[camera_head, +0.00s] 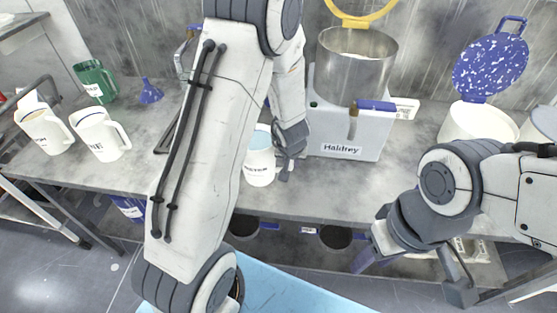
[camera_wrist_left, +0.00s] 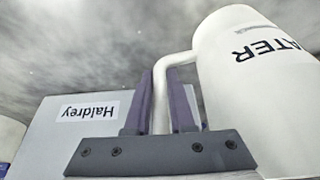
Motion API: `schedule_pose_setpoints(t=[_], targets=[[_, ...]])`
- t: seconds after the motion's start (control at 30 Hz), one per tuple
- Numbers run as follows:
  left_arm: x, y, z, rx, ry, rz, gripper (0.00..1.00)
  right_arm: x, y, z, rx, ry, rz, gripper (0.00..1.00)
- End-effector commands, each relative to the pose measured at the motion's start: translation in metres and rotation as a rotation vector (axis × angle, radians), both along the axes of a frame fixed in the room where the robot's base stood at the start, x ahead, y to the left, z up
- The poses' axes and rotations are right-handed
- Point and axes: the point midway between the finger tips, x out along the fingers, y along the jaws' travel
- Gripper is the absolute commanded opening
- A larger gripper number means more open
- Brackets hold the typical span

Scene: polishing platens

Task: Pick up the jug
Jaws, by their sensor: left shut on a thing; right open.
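A white jug (camera_head: 259,172) with dark lettering, ending in "ATER" in the left wrist view (camera_wrist_left: 262,95), is upright at the bench's middle. My left arm partly hides it in the head view. My left gripper (camera_head: 286,168) is at its right side. In the left wrist view the two fingers of my left gripper (camera_wrist_left: 160,108) are shut on the jug's handle, one on each side. I cannot tell whether the jug's base touches the bench. My right gripper (camera_head: 415,272) is open and empty, in front of the bench's front edge at the right.
A grey box labelled "Haldrey" (camera_head: 345,138) with a steel pot (camera_head: 356,68) stands right of the jug. Two white jugs (camera_head: 98,135) (camera_head: 43,130), a green jug (camera_head: 95,82) and a blue funnel (camera_head: 150,92) stand left. A white bucket (camera_head: 478,122) with a raised blue speckled lid (camera_head: 490,65) stands right.

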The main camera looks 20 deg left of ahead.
Motion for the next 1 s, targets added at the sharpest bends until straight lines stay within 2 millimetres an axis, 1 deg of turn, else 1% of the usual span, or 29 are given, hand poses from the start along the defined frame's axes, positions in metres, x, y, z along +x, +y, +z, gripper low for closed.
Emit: schedule_pose_setpoints(t=[0.33,0.8,1.0], targets=[[0.002,0.0,0.012,0.002,-0.005,-0.001,0.0,0.0,0.0,0.01,0.0,0.0,0.0,0.47],[0.002,0.0,0.046,0.002,-0.006,-0.001,0.0,0.0,0.0,0.042,0.0,0.0,-0.002,0.47],[0.002,-0.015,0.054,0.002,-0.005,-0.004,0.0,0.0,0.0,0.054,0.0,0.0,-0.002,0.47]])
